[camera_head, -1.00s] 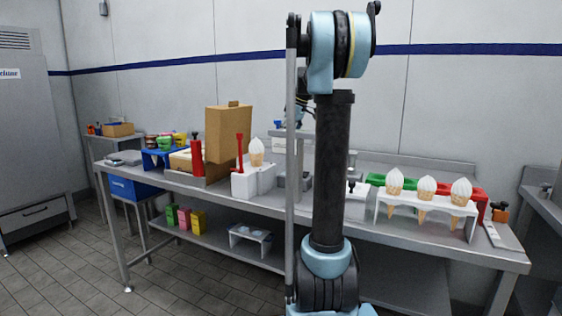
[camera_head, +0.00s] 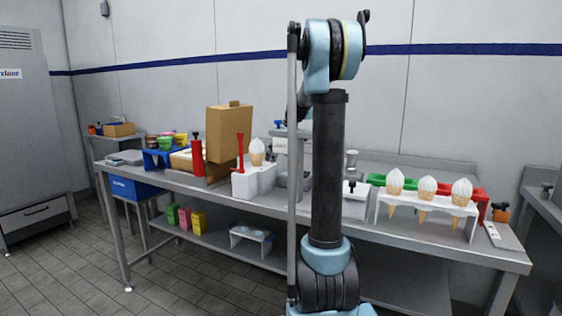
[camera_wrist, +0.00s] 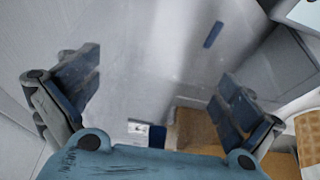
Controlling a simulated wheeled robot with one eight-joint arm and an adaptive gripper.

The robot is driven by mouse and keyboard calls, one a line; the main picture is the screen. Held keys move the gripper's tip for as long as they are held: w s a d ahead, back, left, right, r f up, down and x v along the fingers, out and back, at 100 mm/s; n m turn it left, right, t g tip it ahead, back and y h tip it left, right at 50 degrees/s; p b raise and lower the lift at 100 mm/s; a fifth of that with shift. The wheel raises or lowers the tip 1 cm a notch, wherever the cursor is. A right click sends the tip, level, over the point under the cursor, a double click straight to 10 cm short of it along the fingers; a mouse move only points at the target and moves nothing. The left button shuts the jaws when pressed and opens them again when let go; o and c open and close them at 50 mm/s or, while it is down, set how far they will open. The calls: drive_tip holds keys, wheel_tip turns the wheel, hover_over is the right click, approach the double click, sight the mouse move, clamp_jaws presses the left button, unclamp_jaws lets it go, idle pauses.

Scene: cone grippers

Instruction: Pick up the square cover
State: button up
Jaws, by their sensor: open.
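My gripper (camera_wrist: 155,92) is open in the wrist view, its two dark-padded fingers wide apart with nothing between them. Beneath it is a shiny grey metal surface (camera_wrist: 155,55) with a short blue bar (camera_wrist: 213,35) on it, ahead and to the right of the fingers. This may be the square cover with its handle, but I cannot make out its outline. In the head view, a small blue knob (camera_head: 279,124) tops a grey machine just left of my arm. My arm hides part of that machine, and my gripper is not clearly visible there.
The long steel table holds a cardboard box (camera_head: 228,133), a red bottle (camera_head: 197,157), and a white stand (camera_head: 243,184) with a cone to the left. A white rack (camera_head: 425,208) with three cones stands to the right. A waffle cone (camera_wrist: 308,138) shows at the wrist view's right edge.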

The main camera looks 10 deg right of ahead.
drive_tip(key=c, duration=0.8)
drive_tip(key=shift+c, duration=0.2)
